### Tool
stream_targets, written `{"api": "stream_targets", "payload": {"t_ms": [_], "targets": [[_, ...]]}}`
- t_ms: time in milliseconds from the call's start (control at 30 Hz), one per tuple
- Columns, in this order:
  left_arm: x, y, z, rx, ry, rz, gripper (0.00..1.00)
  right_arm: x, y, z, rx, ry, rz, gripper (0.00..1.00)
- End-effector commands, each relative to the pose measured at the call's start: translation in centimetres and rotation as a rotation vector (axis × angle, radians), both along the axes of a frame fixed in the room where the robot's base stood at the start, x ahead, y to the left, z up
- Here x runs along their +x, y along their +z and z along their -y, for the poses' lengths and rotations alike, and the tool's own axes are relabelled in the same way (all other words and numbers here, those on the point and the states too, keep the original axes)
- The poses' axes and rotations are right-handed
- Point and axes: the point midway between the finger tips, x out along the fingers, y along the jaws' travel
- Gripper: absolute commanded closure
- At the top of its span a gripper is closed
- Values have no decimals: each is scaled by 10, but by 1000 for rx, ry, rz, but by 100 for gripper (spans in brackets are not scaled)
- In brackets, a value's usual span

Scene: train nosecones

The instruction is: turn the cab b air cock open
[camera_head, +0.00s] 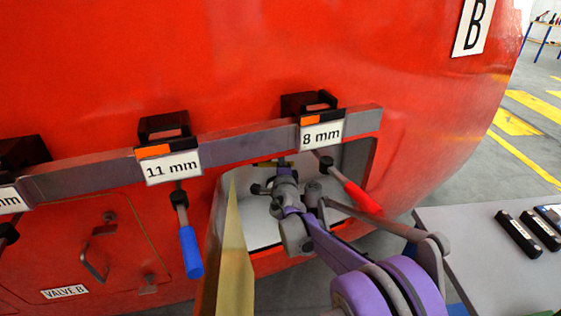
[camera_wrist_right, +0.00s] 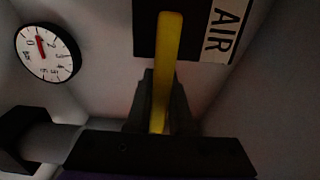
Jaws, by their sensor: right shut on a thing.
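The air cock's yellow handle (camera_wrist_right: 170,50) stands upright in the right wrist view, beside a label reading AIR (camera_wrist_right: 226,30). My right gripper (camera_wrist_right: 158,100) is shut on the lower part of this handle, and its dark fingers lie around it. In the head view my right arm reaches from the lower right into an open recess (camera_head: 238,205) in the red nosecone, with the right gripper (camera_head: 282,172) inside. The handle cannot be made out in the head view. The B sign (camera_head: 473,25) is at the upper right. My left gripper is out of view.
A round gauge (camera_wrist_right: 48,52) sits beside the handle. An open yellowish door (camera_head: 235,262) stands at the recess's left edge. A rail (camera_head: 245,141) above holds a red-handled tool (camera_head: 362,197) and a blue-handled tool (camera_head: 190,250). A grey table (camera_head: 470,255) is at right.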

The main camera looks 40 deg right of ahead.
Motion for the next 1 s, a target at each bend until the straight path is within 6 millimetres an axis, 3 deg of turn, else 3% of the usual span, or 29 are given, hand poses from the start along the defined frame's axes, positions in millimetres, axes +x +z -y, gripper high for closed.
{"api": "stream_targets", "payload": {"t_ms": [567, 600, 767, 1000], "targets": [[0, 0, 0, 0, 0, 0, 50, 0, 2, 0, -32, 0, -19, 100], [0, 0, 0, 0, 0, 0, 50, 0, 2, 0, -32, 0, -19, 78], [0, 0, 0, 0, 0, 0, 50, 0, 2, 0, -31, 0, -19, 50], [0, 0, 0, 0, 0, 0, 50, 0, 2, 0, -30, 0, -18, 50]]}}
